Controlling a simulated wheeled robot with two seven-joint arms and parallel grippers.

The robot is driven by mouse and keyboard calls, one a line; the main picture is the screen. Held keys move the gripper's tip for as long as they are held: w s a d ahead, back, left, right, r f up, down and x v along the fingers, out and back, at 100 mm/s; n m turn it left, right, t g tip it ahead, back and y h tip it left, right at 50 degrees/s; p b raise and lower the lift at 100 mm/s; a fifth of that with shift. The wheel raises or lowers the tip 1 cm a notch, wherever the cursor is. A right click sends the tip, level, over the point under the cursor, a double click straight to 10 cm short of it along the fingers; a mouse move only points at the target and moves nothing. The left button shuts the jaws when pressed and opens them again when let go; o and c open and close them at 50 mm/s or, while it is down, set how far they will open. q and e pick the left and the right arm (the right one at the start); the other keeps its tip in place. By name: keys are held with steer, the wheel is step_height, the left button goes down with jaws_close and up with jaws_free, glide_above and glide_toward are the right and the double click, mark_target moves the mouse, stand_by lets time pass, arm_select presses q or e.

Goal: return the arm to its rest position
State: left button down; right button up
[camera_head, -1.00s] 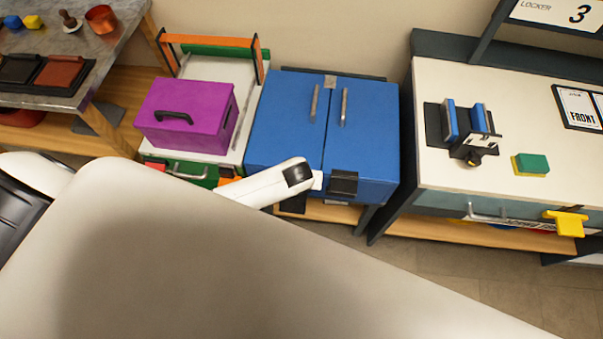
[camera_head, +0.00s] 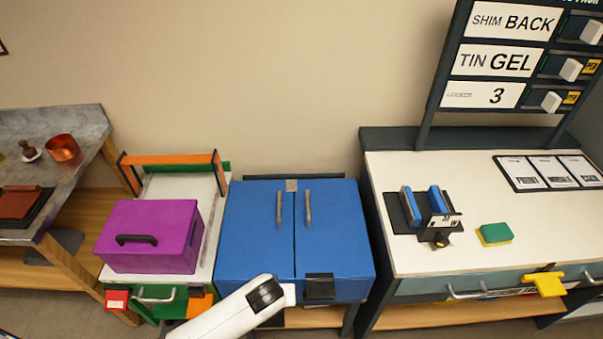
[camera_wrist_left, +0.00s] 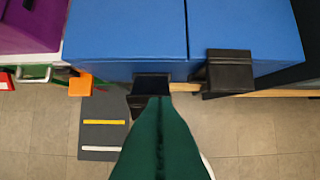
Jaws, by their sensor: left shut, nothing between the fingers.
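My left arm (camera_head: 232,312) comes in from the bottom of the head view, white with a black joint. Its end lies in front of the blue cabinet (camera_head: 245,235), just left of the black block (camera_head: 320,287) on the cabinet's front. The fingers of my left gripper are not clear there. In the left wrist view my left gripper (camera_wrist_left: 152,86) shows as dark fingertips, shut and empty, by the cabinet's lower front edge. A dark green shape (camera_wrist_left: 160,140) fills the lower middle of that view and hides what is behind it. My right gripper is in neither view.
A purple box (camera_head: 150,237) stands on a white-topped unit left of the cabinet. At right, a white bench (camera_head: 450,185) carries a black fixture with blue pads (camera_head: 425,210) and a green-yellow block (camera_head: 495,234). Open floor (camera_wrist_left: 255,135) lies before the cabinet.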

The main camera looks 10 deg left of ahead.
arm_select(q)
steer(key=s+a+r+m+h, duration=0.1)
steer(key=s+a+r+m, duration=0.15)
steer(key=s+r, duration=0.4)
steer(key=s+a+r+m, duration=0.2)
steer(key=s+r+m, duration=0.1)
steer(key=s+r, duration=0.35)
step_height(320, 180, down, 29)
steer(key=s+g+b, duration=0.1)
steer(key=g+b, duration=0.1)
steer(key=b, duration=0.1)
steer(key=s+a+f+g+b, duration=0.1)
steer(key=s+a+f+b, duration=0.1)
steer(key=s+f, duration=1.5)
step_height(320, 180, down, 3)
steer(key=shift+s+a+f+b, duration=0.15)
steer(key=shift+a+b, duration=0.25)
steer(key=shift+b, duration=0.05)
